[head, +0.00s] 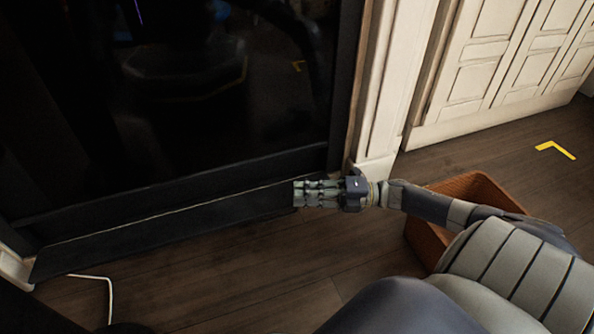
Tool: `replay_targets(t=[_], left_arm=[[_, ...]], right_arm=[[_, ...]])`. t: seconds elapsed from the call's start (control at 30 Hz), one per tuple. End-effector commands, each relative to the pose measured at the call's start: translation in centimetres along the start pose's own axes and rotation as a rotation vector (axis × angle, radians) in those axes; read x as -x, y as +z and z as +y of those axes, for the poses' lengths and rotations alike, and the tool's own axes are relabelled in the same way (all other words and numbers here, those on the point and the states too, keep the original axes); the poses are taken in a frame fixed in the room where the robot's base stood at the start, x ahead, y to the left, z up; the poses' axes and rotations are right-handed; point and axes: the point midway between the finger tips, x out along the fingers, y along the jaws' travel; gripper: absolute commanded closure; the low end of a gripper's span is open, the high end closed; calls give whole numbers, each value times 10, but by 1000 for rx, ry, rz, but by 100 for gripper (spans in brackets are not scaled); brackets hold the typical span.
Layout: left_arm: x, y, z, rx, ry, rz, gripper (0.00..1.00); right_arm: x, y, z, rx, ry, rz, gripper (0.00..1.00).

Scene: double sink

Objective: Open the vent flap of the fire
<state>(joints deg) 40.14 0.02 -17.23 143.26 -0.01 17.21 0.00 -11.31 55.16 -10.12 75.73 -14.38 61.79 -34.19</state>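The fire is a large dark glass-fronted unit (200,85) that fills the upper left of the head view. A long black flap (150,235) runs along its bottom, just above the floor. A thin pale line shows along the flap's upper edge. I cannot tell for certain how far the flap is tilted. My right gripper (306,194) is at the right end of the flap, its fingers pointing left and overlapping the flap's end. I cannot tell whether it touches the flap or whether its fingers are closed. My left gripper is not in view.
A brown woven basket (470,187) stands on the floor behind my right forearm. Cream panelled cabinets (490,75) line the upper right. A white cable (108,300) lies on the floor at lower left. A yellow corner mark (556,149) is on the clear wooden floor at right.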

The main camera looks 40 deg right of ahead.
Motion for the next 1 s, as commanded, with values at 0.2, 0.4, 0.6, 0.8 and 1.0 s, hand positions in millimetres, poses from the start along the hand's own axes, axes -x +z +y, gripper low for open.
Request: replay_targets(t=[0.2, 0.4, 0.6, 0.8, 1.0], left_arm=[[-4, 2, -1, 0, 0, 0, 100], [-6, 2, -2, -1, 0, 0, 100], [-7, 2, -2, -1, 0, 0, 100], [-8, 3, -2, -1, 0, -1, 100], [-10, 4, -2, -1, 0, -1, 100]], right_arm=[[16, 0, 2, 0, -2, -2, 83], [28, 0, 3, -1, -1, -1, 83], [32, 0, 3, 0, -1, -1, 83], [31, 0, 3, -1, 0, -1, 83], [31, 0, 2, -2, -1, -1, 83]])
